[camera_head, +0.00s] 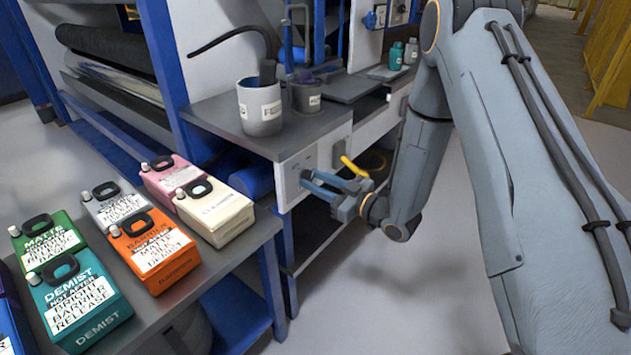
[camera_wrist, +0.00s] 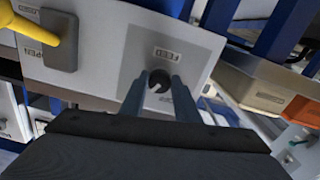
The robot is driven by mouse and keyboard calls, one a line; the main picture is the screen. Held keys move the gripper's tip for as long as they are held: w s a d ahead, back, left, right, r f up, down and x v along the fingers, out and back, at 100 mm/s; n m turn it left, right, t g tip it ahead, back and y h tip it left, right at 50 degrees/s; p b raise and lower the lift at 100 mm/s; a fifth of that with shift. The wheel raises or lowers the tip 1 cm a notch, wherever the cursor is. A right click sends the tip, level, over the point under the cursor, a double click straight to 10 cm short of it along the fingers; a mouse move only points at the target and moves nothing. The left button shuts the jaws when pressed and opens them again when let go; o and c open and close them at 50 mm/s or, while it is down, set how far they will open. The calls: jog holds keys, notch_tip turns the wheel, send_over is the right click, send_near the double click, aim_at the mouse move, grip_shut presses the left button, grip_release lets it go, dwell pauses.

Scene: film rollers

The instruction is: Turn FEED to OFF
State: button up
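The FEED knob (camera_wrist: 159,81) is a small round dark knob on a grey plate (camera_wrist: 133,62) of the white panel. Its FEED label appears upside down in the wrist view; more lettering beside it is partly covered. My gripper (camera_wrist: 160,84) reaches to the panel with its two blue-grey fingers apart, one on each side of the knob. I cannot tell whether they press on it. In the head view my gripper (camera_head: 308,180) meets the front panel (camera_head: 291,184) under the bench, and the knob is hidden there.
A yellow lever (camera_head: 352,165) sticks out beside the knob and also shows in the wrist view (camera_wrist: 28,24). A mug (camera_head: 260,108) stands on the bench above. Several labelled canisters, one orange (camera_head: 150,250), stand on the left table. Open floor lies below my arm.

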jog(key=c, duration=0.5)
jog(key=shift+o, duration=0.3)
jog(key=n, duration=0.6)
jog(key=shift+w, duration=0.1)
jog(key=n, duration=0.5)
jog(key=shift+r+n+b, duration=0.1)
jog(key=shift+n+b, duration=0.3)
jog(key=o, duration=1)
jog(key=shift+o, duration=0.2)
jog(key=shift+d, duration=0.15)
